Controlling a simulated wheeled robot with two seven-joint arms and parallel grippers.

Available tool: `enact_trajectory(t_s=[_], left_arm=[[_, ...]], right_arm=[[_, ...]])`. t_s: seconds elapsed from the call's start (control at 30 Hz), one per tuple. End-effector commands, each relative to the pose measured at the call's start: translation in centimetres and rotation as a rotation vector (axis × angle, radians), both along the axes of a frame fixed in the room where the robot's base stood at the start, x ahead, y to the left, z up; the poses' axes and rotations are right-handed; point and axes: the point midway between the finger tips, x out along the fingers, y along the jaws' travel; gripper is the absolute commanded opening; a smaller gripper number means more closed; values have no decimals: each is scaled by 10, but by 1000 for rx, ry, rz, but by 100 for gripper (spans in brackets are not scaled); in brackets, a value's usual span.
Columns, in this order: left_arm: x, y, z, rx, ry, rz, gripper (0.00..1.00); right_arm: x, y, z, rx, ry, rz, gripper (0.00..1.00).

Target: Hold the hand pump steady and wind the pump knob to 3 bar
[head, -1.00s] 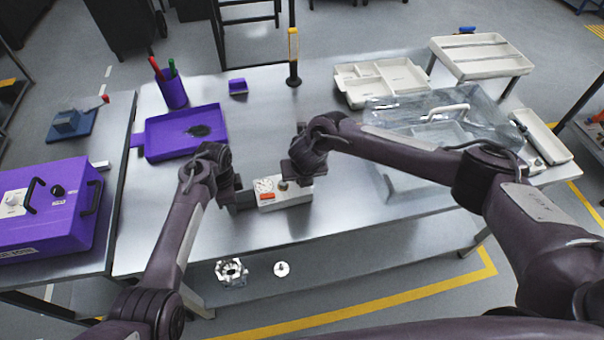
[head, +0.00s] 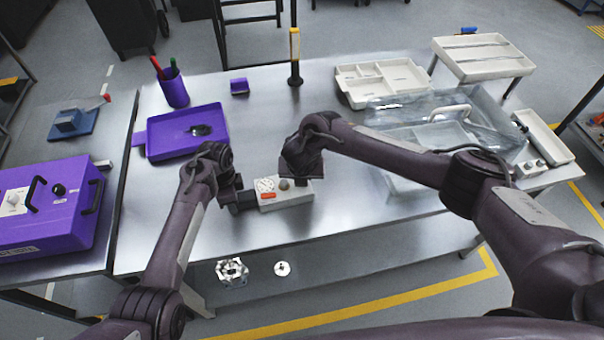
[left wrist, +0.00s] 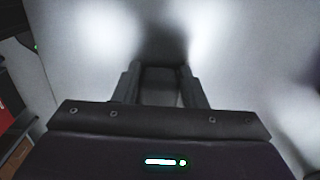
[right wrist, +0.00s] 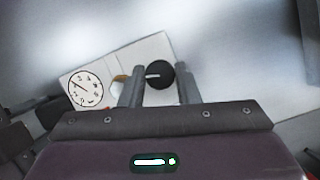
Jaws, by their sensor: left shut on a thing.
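The hand pump (head: 296,195) is a white box with a round dial (right wrist: 86,90), a red label and a dark knob (right wrist: 160,74), lying on the metal table's front half. My left gripper (head: 241,202) is at its left end, shut on the pump's dark end block (left wrist: 160,82). My right gripper (head: 300,172) is above the pump's right part. In the right wrist view its fingers (right wrist: 159,68) are apart, with the knob between and just beyond the tips, not visibly gripped. The knob has a white mark pointing left. The dial's needle points to the upper left; its numbers are too small to read.
A purple tray (head: 160,147) and a purple pen cup (head: 174,91) stand at the back left. A black and yellow post (head: 294,60) stands at the back.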

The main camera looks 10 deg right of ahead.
Motion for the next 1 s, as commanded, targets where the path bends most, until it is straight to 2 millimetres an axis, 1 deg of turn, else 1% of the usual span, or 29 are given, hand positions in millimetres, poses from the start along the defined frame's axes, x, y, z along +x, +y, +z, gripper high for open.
enact_trajectory(t_s=[0.03,0.13,0.17,0.4,0.53,0.67,0.9,1.0], left_arm=[[-1,0,0,1,2,-1,3],[-1,0,0,1,2,-1,3],[-1,0,0,1,2,-1,3],[-1,0,0,1,2,0,3],[-1,0,0,1,2,0,3],[-1,0,0,1,2,0,3],[-1,0,-1,1,2,0,3],[-1,0,-1,1,2,0,3]], right_arm=[[0,0,0,0,-1,0,36],[0,0,0,0,-1,0,49],[0,0,0,0,0,0,50],[0,0,0,0,0,1,50],[-3,1,7,1,1,4,50],[-9,2,26,1,-1,4,50],[-31,8,80,2,-4,6,50],[-33,10,95,1,-13,10,50]])
